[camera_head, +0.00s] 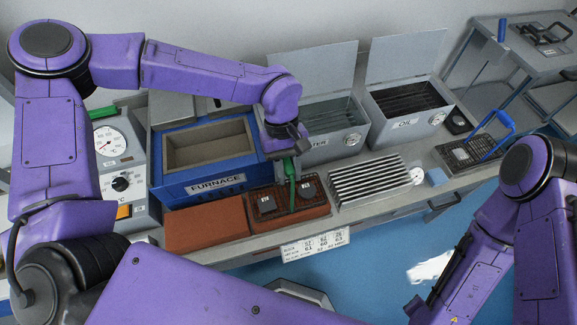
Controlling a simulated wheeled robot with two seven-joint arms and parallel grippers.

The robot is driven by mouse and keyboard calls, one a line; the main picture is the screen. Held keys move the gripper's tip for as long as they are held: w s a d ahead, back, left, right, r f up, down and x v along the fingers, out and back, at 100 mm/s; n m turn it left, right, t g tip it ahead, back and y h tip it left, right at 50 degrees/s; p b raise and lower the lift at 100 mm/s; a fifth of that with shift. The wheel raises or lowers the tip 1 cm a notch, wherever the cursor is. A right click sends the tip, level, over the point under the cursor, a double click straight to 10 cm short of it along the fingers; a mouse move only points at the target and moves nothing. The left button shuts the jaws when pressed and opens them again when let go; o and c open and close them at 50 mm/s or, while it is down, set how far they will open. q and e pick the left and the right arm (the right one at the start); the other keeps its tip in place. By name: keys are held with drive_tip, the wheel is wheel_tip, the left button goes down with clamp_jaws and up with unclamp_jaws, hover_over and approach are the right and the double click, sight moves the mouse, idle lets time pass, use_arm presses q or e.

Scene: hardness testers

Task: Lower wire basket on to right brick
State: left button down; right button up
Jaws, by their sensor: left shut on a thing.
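My left gripper (290,150), at the end of the purple arm, is shut on the green handle (292,170) of a wire basket. The basket holds two dark blocks (267,204) and is over the right brick (318,211), a reddish slab on the bench. From this angle I cannot tell whether the basket touches the brick or hangs just above it. The left brick (205,229) lies bare beside it, in front of the furnace. My right arm is at the lower right, away from the basket. Its dark end (416,306) is cut off by the frame's bottom edge.
The blue furnace (212,184) with its open chamber stands behind the bricks. Open water (325,146) and oil (405,124) tanks stand behind right. A ribbed metal rack (375,181) is right of the right brick. A blue-handled basket (470,153) sits farther right.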

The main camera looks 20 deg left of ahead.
use_arm(q)
drive_tip(key=shift+s+r, duration=0.1)
drive_tip(key=shift+r, duration=0.15)
drive_tip(key=shift+f, duration=0.35)
drive_tip(key=c, duration=0.8)
unclamp_jaws()
drive_tip(key=shift+f, duration=0.1)
drive_tip(key=b+v, duration=0.1)
drive_tip(key=v, duration=0.9)
drive_tip(key=shift+r, duration=0.35)
